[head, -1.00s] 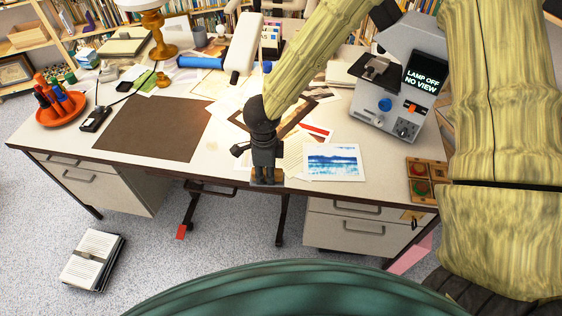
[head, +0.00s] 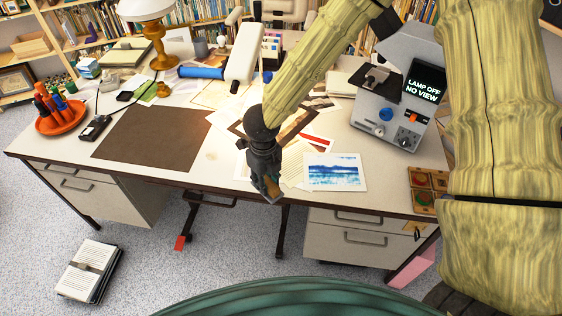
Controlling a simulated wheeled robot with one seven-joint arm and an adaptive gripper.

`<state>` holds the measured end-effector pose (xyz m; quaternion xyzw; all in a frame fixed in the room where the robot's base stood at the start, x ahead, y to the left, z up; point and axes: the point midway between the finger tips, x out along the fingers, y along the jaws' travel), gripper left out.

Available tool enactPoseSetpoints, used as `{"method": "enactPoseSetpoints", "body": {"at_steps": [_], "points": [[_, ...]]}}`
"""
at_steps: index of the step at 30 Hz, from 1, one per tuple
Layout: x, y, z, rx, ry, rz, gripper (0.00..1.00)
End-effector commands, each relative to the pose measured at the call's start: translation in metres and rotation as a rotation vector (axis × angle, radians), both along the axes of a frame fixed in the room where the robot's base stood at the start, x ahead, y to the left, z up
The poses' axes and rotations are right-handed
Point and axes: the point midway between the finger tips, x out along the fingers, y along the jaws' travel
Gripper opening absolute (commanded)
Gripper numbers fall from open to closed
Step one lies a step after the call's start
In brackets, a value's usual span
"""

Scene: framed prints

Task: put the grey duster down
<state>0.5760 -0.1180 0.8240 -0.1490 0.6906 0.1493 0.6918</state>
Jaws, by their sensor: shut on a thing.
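My gripper (head: 265,181) is in the head view at the front edge of the desk, pointing down. It is shut on a small block with brown and grey parts, which I take for the grey duster (head: 273,190). The duster is mostly covered by the fingers and sits tilted, its lower end to the right. It overlaps the desk's front edge in the picture. I cannot tell whether it touches the desk (head: 228,160) or is held above it.
A blue-and-white print (head: 335,172) and loose papers lie right of my gripper. A brown mat (head: 152,138) lies left, with bare desktop between. A grey viewer with a screen (head: 398,105) stands at the right, an orange dish of markers (head: 62,121) at the far left.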

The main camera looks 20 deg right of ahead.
Motion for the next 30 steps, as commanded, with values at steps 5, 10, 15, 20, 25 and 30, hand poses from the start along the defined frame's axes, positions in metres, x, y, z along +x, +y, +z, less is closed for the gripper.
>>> {"method": "enactPoseSetpoints", "body": {"at_steps": [5,10,15,20,25,30], "points": [[0.03,-0.023,-0.001,0.0,0.0,-0.004,0.0],[0.057,-0.045,-0.004,0.001,0.0,-0.004,0.0],[0.079,-0.062,-0.008,0.0,0.0,-0.001,0.0],[0.088,-0.069,-0.01,0.0,0.002,0.0,0.0],[0.095,-0.074,-0.011,0.0,0.001,0.0,0.0],[0.095,-0.074,-0.031,-0.003,0.003,0.004,0.0]]}}
